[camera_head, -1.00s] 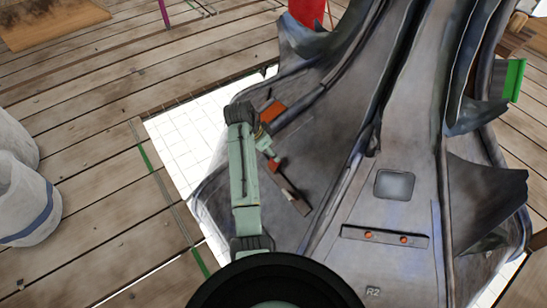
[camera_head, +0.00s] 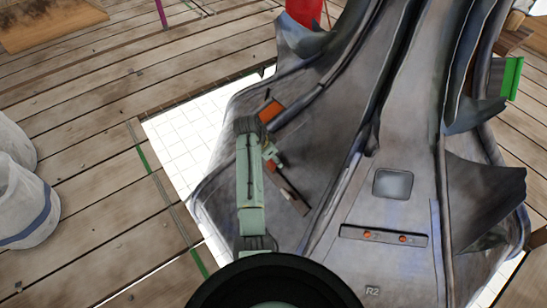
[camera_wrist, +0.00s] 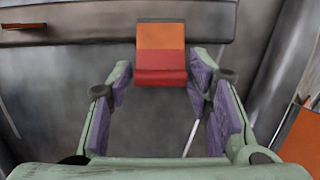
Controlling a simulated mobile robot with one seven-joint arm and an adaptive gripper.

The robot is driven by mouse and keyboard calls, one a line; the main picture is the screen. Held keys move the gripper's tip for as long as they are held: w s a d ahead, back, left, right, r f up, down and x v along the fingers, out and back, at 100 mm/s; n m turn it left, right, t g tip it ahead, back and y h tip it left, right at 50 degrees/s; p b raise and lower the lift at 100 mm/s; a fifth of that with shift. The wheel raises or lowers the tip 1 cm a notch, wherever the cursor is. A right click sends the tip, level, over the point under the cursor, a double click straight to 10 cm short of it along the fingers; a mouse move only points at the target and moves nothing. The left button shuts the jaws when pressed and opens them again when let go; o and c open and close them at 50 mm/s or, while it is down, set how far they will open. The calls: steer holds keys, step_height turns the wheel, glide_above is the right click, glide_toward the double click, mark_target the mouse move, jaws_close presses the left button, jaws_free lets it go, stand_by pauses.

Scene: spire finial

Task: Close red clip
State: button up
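The red clip (camera_wrist: 160,62) is a small block with an orange upper face and a red lower face, at the top middle of the wrist view, in front of a grey ledge. My gripper (camera_wrist: 159,78) is open. Its purple-padded fingers stand left and right of the clip, with the clip between their tips. A gap shows on the left; on the right the tip is very near, and I cannot tell whether it touches. In the head view my gripper (camera_head: 271,155) is small, over the left side of the grey metal finial (camera_head: 335,150). The clip is mostly hidden there.
An orange plate (camera_head: 270,110) lies just beyond my gripper and a dark strip (camera_head: 293,197) nearer. White buckets (camera_head: 27,205) stand left on planks.

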mark_target(269, 168)
steer(key=c, duration=0.8)
steer(key=shift+w+d+g+y+p, duration=0.2)
steer(key=shift+d+g+y+p, duration=0.1)
steer(key=shift+g+y+p, duration=0.15)
steer(key=shift+f+y, duration=0.15)
steer(key=shift+y, duration=0.1)
steer(key=o, duration=1.2)
steer(key=shift+c, duration=0.2)
steer(key=v, duration=1.2)
